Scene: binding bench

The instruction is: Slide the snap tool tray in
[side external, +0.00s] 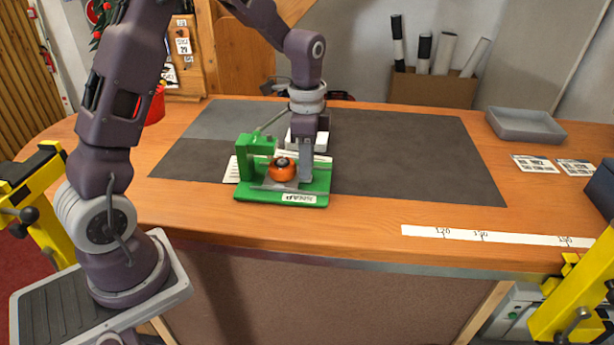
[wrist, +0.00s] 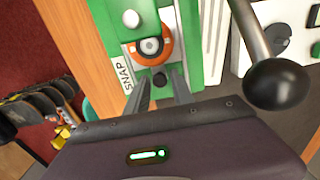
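A green snap press (side external: 258,160) with a SNAP label on its base stands on the dark mat; its green body (wrist: 107,42) also shows in the wrist view. An orange ring with a grey centre (wrist: 150,48) sits on a grey tray piece in the press; the orange part (side external: 282,170) shows in the side view. How far in the tray sits is unclear.
A lever with a black ball handle (wrist: 277,84) stands close beside my gripper. A white device (side external: 308,140) is behind it. A grey tray (side external: 525,126) lies at the back right. The mat's right side (side external: 420,160) is clear.

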